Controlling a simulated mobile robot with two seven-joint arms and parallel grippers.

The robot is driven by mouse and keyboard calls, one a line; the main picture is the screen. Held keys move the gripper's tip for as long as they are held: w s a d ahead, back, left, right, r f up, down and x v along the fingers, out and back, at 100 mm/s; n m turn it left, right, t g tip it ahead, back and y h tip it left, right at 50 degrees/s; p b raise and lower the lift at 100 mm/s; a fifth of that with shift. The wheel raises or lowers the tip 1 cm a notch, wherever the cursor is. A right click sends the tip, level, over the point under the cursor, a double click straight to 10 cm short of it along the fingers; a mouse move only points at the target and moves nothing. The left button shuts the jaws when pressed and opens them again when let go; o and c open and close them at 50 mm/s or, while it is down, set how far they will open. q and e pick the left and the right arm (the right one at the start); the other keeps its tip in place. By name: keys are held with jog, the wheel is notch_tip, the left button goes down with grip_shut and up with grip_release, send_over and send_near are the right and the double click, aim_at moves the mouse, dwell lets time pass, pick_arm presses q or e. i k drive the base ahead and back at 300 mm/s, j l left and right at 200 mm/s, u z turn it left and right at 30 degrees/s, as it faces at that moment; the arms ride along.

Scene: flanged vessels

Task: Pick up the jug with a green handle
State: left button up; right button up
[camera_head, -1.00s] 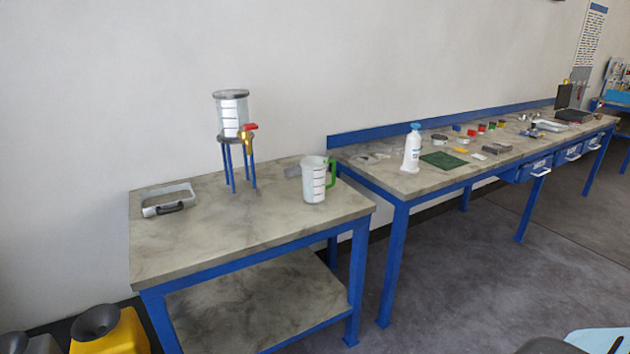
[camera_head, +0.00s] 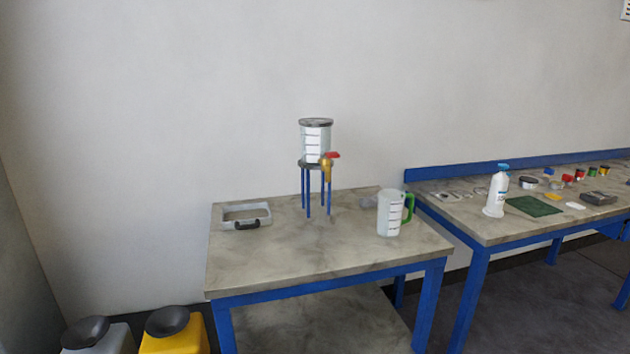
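The jug (camera_head: 390,213) is clear with dark markings and stands upright near the right side of the smaller table (camera_head: 290,263). Its green handle (camera_head: 408,207) points to the right. Neither of my grippers shows in the head view, and nothing touches the jug.
A clear vessel (camera_head: 316,143) with a red-handled tap stands on a blue stand behind the jug to the left. A shallow tray (camera_head: 246,215) lies at the left. A longer bench (camera_head: 480,229) with a white bottle (camera_head: 497,192) is at right. Yellow (camera_head: 178,338) and grey containers stand on the floor.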

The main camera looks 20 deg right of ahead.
aim_at(391, 202)
jog(key=i+l+u, duration=0.25)
jog(key=l+u, duration=0.2)
jog(key=l, duration=1)
jog(key=l+u, duration=0.5)
jog(key=l, duration=0.9)
